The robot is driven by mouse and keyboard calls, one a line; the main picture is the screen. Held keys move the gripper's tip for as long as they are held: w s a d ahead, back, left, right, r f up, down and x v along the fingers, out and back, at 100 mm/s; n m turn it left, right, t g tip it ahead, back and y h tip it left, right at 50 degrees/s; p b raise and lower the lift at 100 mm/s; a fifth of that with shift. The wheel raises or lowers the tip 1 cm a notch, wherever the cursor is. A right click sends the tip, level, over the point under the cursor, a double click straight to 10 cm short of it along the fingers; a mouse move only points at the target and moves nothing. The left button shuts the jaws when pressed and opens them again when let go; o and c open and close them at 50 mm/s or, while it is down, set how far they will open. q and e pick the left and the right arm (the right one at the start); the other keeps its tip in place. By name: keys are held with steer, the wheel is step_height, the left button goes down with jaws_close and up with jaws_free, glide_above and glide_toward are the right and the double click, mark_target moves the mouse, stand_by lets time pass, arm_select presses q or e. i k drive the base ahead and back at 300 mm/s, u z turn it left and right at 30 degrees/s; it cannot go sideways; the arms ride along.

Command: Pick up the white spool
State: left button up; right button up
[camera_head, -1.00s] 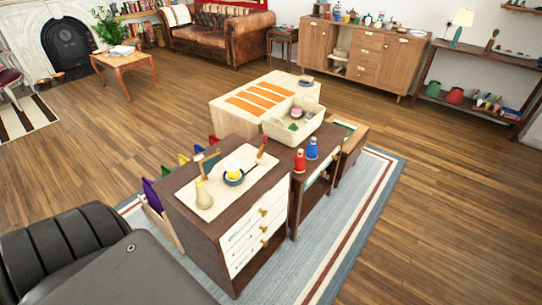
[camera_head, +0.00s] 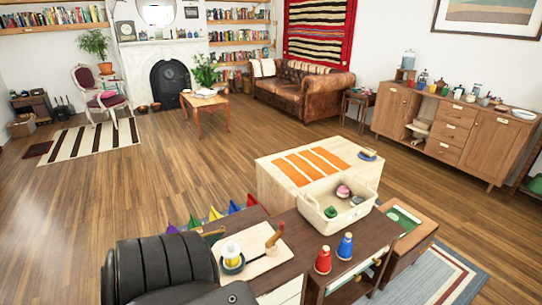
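I cannot make out a white spool for sure. A red spool-like object (camera_head: 323,260) and a blue one (camera_head: 345,247) stand upright on the dark wooden cabinet top (camera_head: 295,262), front centre. To their left, a pale board (camera_head: 264,262) holds a dark bowl (camera_head: 232,265) with a white and yellow object (camera_head: 231,251) in it. A cream bin (camera_head: 327,228) behind holds small items: pink, green and a whitish one too small to identify. Neither of my grippers shows; a black part of mine covers the lower left.
A pale wooden chest (camera_head: 277,190) with orange stripes stands behind the bin. A low wooden unit (camera_head: 413,238) with a green panel is at the right. Wooden floor (camera_head: 150,190) is open to the left. A sofa (camera_head: 300,90) and sideboard (camera_head: 455,130) stand farther back.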

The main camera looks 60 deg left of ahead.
mark_target(231, 251)
steer(key=i, duration=2.5)
steer(key=u, duration=3.65)
steer(key=i, duration=0.5)
